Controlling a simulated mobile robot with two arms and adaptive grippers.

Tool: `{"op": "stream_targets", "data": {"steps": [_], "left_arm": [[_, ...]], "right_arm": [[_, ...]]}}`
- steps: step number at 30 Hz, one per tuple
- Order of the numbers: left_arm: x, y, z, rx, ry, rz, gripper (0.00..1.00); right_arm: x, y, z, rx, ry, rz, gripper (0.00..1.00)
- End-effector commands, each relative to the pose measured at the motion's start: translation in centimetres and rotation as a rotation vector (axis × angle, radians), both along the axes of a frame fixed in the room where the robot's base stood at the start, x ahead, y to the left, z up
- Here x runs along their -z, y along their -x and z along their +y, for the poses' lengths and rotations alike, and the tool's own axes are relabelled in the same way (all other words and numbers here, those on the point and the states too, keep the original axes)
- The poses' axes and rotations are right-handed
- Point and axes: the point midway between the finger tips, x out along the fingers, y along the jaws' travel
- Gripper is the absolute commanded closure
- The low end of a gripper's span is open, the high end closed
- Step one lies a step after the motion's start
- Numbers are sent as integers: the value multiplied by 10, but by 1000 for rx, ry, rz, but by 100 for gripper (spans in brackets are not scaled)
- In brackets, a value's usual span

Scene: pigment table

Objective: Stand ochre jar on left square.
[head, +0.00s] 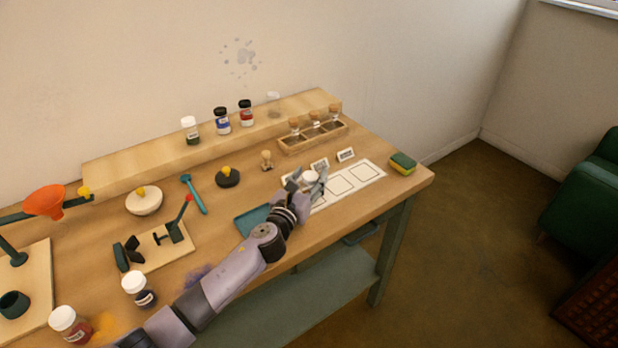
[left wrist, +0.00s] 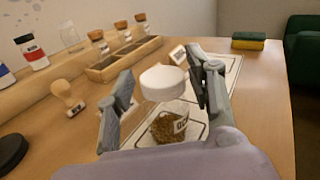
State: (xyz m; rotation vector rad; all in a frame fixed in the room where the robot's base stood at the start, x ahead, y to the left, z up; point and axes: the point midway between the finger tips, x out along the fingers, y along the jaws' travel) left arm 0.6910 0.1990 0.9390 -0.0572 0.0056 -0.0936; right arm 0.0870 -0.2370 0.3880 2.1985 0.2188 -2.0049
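The ochre jar (left wrist: 168,124) has a white lid and a clear body with brown-ochre grains and a partly visible label. It stands upright on the white mat (left wrist: 230,78), with a square's outline showing around its base. In the head view its lid (head: 311,177) shows at the mat's left end, where my gripper hides much of the left square. My left gripper (head: 306,184) is open around the jar; its fingers (left wrist: 163,95) are on either side of the lid. A gap shows on the left; the right finger is close to the lid. My right gripper is not in view.
The middle square (head: 340,186) and right square (head: 364,173) are empty. Small cards (head: 346,155) stand behind the mat. A sponge (head: 402,163) lies to the right, a blue tray (head: 251,221) to the left. A rack of corked jars (head: 312,134) and a stamp (head: 266,160) are behind.

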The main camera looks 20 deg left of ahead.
Motion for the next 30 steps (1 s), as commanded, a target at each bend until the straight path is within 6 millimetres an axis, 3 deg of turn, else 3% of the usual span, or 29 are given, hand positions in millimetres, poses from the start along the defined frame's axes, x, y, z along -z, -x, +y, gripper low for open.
{"op": "stream_targets", "data": {"steps": [11,30], "left_arm": [[-5,0,0,0,0,0,48],[-1,110,11,0,0,1,48]], "right_arm": [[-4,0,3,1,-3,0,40],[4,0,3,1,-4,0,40]]}}
